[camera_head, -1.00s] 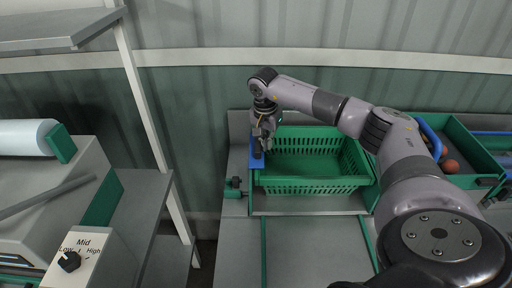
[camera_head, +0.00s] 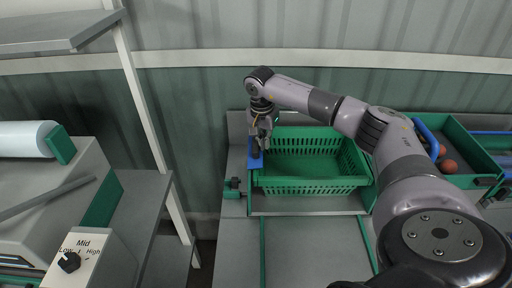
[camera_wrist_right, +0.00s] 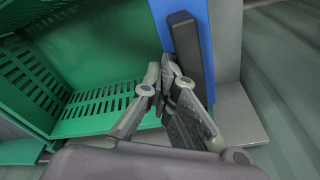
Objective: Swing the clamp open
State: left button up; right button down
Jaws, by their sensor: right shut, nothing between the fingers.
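The clamp shows as a blue bar (camera_head: 255,161) along the left end of a green slotted crate (camera_head: 315,182). In the right wrist view the blue bar (camera_wrist_right: 220,60) carries a dark upright grip (camera_wrist_right: 189,45). My right gripper (camera_head: 262,146) is over the crate's left end, close to the bar. In the wrist view its fingertips (camera_wrist_right: 162,82) are together and empty, on the crate side of the dark grip. They overlap its lower end in the picture; whether they touch is unclear. The gripper hides part of the bar. My left gripper is not in view.
The crate looks empty and stands on a grey bench (camera_head: 310,245). A small green and black fitting (camera_head: 233,188) sits left of it. A machine with a dial (camera_head: 69,262) and a shelf post stand left.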

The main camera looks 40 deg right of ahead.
jog(key=shift+w+a+r, duration=0.25)
jog(key=shift+w+a, duration=0.15)
jog(key=shift+a, duration=0.3)
jog(key=shift+w+a+r+p, duration=0.25)
jog(key=shift+a+r+p, duration=0.1)
jog(key=shift+a, duration=0.15)
jog(key=shift+w+r+p, duration=0.2)
jog(key=shift+r+p, duration=0.65)
jog(key=shift+r, duration=0.1)
jog(key=shift+d+r+p, duration=0.15)
jog(key=shift+r+p, duration=0.25)
jog(key=shift+r, duration=0.2)
jog(key=shift+s+d, duration=0.2)
jog(key=shift+s, duration=0.05)
jog(key=shift+s+d, duration=0.15)
jog(key=shift+d, duration=0.2)
jog(key=shift+s+d, duration=1.65)
jog(key=shift+d, duration=0.3)
